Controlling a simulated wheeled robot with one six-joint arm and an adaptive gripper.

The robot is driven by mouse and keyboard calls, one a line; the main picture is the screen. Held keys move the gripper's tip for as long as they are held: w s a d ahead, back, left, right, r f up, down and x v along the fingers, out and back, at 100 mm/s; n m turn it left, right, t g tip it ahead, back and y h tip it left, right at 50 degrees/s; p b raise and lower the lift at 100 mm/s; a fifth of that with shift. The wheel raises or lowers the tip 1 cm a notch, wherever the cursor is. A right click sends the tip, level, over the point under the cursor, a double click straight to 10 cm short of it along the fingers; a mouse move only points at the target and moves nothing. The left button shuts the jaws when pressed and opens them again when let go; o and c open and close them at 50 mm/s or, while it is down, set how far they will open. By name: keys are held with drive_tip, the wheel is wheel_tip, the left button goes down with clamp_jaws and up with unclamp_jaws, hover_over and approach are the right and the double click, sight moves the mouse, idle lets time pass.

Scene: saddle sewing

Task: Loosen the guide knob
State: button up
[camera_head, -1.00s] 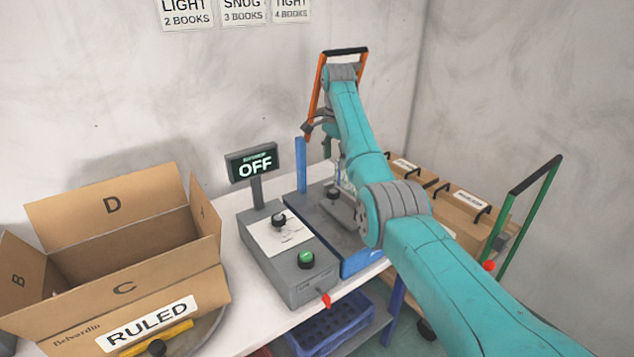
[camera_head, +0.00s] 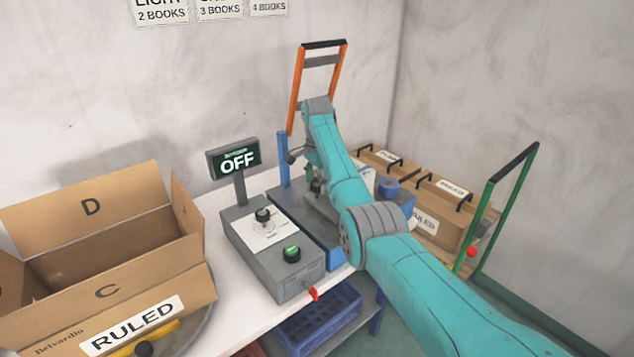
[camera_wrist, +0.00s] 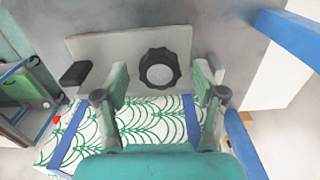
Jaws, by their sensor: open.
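In the wrist view, a round black knob (camera_wrist: 159,69) with a scalloped rim and pale centre sits on a light grey plate (camera_wrist: 95,47). I take it to be the guide knob. My gripper (camera_wrist: 161,80) is open, one finger on each side of the knob, with a visible gap to each. Nothing is held between the fingers. I cannot tell the height between the fingertips and the plate.
A grey control box (camera_head: 274,251) with a dial and green button stands left of the arm. Its display (camera_head: 236,160) reads OFF. An open carton (camera_head: 110,287) stands at left. Green-patterned material (camera_wrist: 110,130) lies below the plate. An orange frame (camera_head: 297,90) rises behind.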

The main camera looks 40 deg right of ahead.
drive_tip(key=shift+c, duration=0.3)
drive_tip(key=c, duration=1.1)
drive_tip(key=shift+n, duration=3)
drive_tip(key=o, duration=1.2)
drive_tip(key=shift+c, duration=0.2)
